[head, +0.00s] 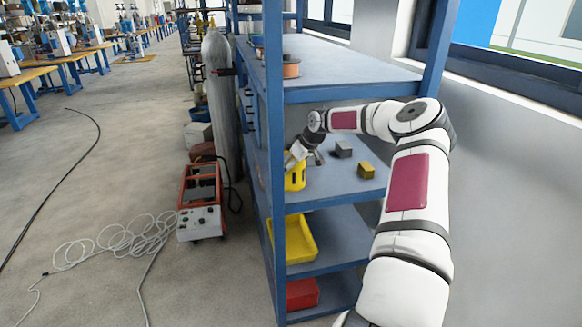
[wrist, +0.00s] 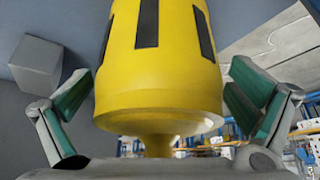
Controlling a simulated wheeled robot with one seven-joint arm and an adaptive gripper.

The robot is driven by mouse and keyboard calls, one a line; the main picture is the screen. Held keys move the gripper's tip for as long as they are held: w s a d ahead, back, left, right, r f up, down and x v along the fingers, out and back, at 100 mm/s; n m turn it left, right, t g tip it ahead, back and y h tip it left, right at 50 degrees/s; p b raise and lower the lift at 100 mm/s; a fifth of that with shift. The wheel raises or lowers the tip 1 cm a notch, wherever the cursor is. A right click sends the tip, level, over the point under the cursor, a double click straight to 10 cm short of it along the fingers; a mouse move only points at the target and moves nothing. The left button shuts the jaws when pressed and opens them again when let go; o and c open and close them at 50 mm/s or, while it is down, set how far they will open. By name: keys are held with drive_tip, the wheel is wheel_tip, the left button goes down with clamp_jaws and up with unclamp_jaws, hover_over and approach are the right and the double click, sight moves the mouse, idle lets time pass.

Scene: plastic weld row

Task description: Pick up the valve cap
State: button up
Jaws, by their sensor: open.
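The valve cap is the yellow cylinder with dark slots (head: 295,179) at the left front of the middle shelf (head: 330,187), close to the blue post. In the wrist view the cap (wrist: 158,85) fills the middle, with a narrower yellow neck at its lower end in the picture. My gripper (head: 299,160) is at the cap in the head view. In the wrist view my gripper (wrist: 160,97) is open, with one green-padded finger on each side of the cap. Gaps show between the cap and both fingers. Part of the cap is hidden by the gripper in the head view.
A grey block (head: 343,149) and a small yellow block (head: 366,170) stand to the right on the same shelf. The grey block (wrist: 37,66) also shows in the wrist view. The blue post (head: 272,150) is close on the left, and the upper shelf (head: 350,88) lies above.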

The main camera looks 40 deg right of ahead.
drive_tip(key=shift+f, duration=0.4)
drive_tip(key=c, duration=1.2)
drive_tip(key=shift+o, duration=0.2)
drive_tip(key=shift+r, duration=0.15)
